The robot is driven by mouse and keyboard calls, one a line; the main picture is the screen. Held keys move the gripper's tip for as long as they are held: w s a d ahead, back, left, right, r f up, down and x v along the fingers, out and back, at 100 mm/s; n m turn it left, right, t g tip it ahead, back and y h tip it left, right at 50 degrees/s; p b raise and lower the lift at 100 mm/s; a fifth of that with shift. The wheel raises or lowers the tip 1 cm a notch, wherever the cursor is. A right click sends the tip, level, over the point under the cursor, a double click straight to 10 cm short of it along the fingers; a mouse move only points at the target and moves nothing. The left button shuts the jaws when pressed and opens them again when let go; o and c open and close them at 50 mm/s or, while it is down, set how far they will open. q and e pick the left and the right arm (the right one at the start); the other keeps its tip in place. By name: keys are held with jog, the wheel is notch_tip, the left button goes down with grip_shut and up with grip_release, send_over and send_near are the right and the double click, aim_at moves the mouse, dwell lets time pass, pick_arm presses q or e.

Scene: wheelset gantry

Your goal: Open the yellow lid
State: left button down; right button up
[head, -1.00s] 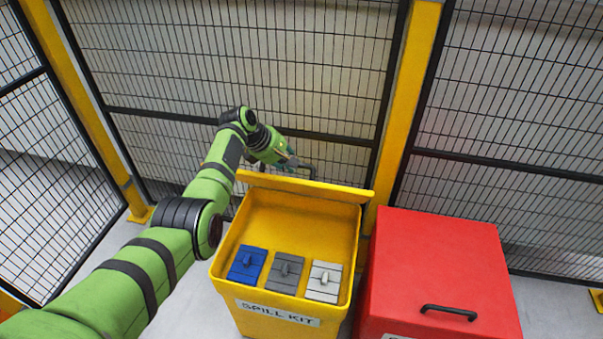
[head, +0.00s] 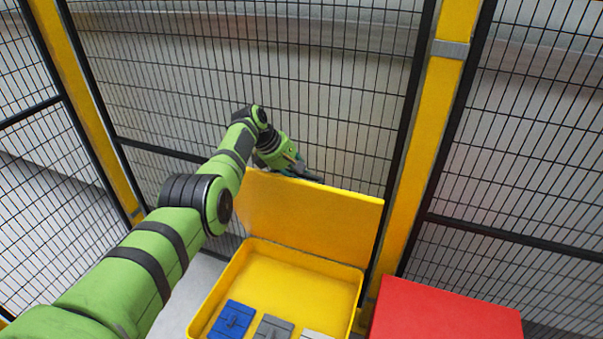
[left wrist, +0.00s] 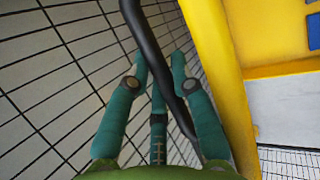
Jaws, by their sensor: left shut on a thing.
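The yellow lid (head: 310,217) stands raised along the back of the yellow spill-kit box (head: 240,262), its flat inner face showing in the head view. My left gripper (head: 301,173) is behind the lid's top edge, shut on the lid's black handle (head: 314,179). In the left wrist view, the teal fingers (left wrist: 160,70) are around the black handle bar (left wrist: 150,60), and the yellow lid also shows (left wrist: 218,65) beside them. The head view partly hides the grip behind the lid edge. My right gripper is in neither view.
A blue block (head: 232,319), a grey block (head: 273,328) and a white block (head: 316,335) lie in the box. A red box (head: 440,315) stands to the right. Black mesh fencing (head: 330,90) and a yellow post (head: 428,140) are close behind the lid.

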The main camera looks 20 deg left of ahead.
pick_arm(q)
jog(key=shift+w+d+r, duration=0.1)
jog(key=shift+w+r, duration=0.1)
jog(key=shift+w, duration=0.25)
jog(key=c, duration=1.3)
grip_release()
jog(key=v, duration=1.1)
jog(key=shift+a+r, duration=0.15)
jog(key=shift+a, duration=0.1)
